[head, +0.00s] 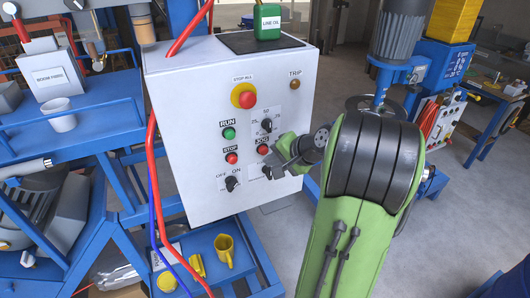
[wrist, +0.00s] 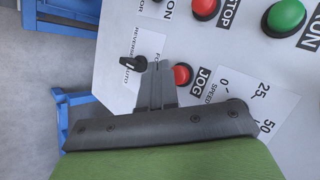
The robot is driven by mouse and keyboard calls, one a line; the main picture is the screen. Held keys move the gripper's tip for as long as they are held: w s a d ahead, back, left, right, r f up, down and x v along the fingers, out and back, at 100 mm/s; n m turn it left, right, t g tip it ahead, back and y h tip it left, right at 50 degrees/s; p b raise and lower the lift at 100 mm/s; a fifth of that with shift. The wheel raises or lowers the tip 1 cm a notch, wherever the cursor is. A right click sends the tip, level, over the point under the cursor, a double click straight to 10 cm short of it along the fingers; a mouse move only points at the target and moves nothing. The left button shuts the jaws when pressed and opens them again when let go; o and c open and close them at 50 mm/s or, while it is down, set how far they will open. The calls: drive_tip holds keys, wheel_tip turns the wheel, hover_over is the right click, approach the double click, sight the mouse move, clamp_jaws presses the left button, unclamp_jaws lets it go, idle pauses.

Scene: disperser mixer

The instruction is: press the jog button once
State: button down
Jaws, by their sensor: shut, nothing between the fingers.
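The jog button (head: 262,149) is a red round push button by the JOG label on the front of the white control box. In the wrist view the jog button (wrist: 182,75) is just right of my fingertips. My gripper (head: 280,160) is in front of the box's lower right part. In the wrist view my gripper (wrist: 157,70) is shut and empty, its tips between the jog button and a black selector switch (wrist: 134,64). The tips overlap the panel in the picture; I cannot tell whether they touch it.
Near the jog button are a black speed knob (head: 266,125), a red STOP button (head: 232,158), a green RUN button (head: 229,133) and an OFF/ON switch (head: 233,183). A larger red stop-all button (head: 244,96) is above. A red hose (head: 151,160) runs down the box's left side.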

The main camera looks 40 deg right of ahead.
idle(0.5)
drive_tip(key=shift+w+d, duration=0.15)
drive_tip(key=shift+w, duration=0.3)
drive_tip(key=shift+w+d+p, duration=0.15)
drive_tip(key=shift+w+p, duration=0.3)
drive_tip(key=shift+p, duration=0.05)
idle(0.6)
drive_tip(key=shift+s+a+b, duration=0.3)
drive_tip(key=shift+s, duration=0.6)
drive_tip(key=s, duration=0.2)
drive_tip(key=s+a+b, duration=0.1)
drive_tip(key=s, duration=0.1)
drive_tip(key=shift+s+a, duration=0.2)
drive_tip(key=shift+s, duration=0.2)
idle(0.5)
